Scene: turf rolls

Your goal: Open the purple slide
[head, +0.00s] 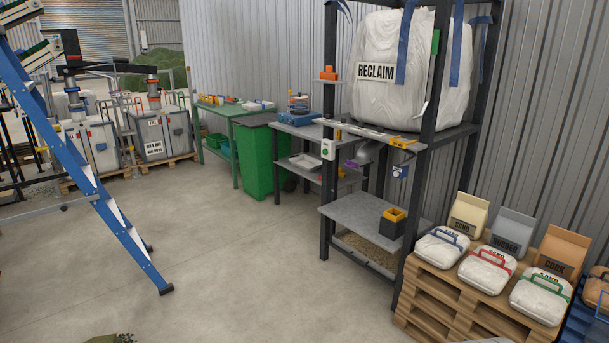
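A small purple part (356,164), which looks like the purple slide, is under the large white RECLAIM bag (385,100). It sits beside a grey spout (366,152) below the upper deck of a dark steel frame (328,200). It is small and distant, so I cannot tell whether it is open or shut. My gripper is not in view.
A grey shelf (350,215) with a black and yellow box (392,222) is below the spout. A pallet stack (440,305) with bags is at lower right. A blue ladder (90,175) leans at left. The middle floor (230,260) is clear.

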